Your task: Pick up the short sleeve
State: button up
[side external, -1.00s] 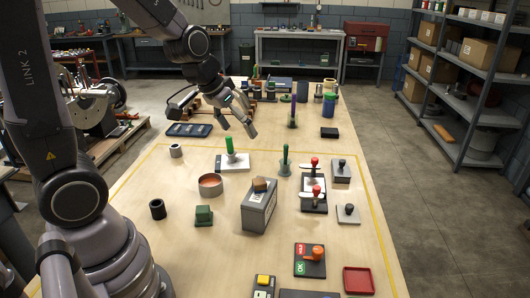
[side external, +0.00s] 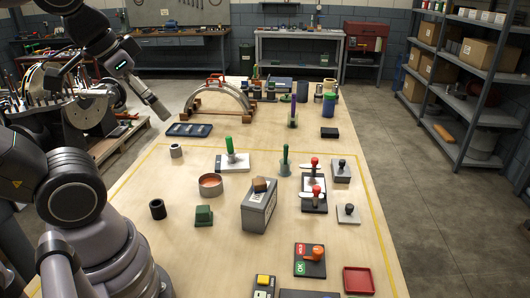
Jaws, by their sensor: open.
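Two small hollow sleeves stand upright on the left part of the table. One is a short grey sleeve (side external: 176,151) near the back-left corner of the yellow outline. The other is a black sleeve (side external: 157,209) nearer the front, a little taller-looking; which of them is the short sleeve I cannot tell for sure. My gripper (side external: 158,108) is raised at the upper left, past the table's left edge, apart from both sleeves. It is open and nothing shows in it. The far finger is hard to make out at this angle.
A grey arched casing half (side external: 220,92) sits on wooden supports at the back left. A dark blue tray (side external: 189,130) lies before it. A copper-coloured bowl (side external: 210,186), a green block (side external: 204,215) and a grey box (side external: 259,207) stand right of the sleeves.

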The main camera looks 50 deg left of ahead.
jog(key=shift+o, duration=0.2)
jog(key=m+g+y, duration=0.4)
jog(key=m+y, duration=0.9)
jog(key=m, duration=0.6)
send_over(177, 151)
jog(key=s+d, duration=0.1)
jog(key=d, duration=1)
jog(key=f, duration=3.5)
jog(key=shift+a, duration=0.25)
jog(key=x, duration=0.7)
jog(key=shift+a, duration=0.15)
jog(key=shift+x, duration=3.1)
jog(key=shift+s+f, duration=0.1)
jog(key=shift+s, duration=0.05)
jog(key=shift+c, duration=0.2)
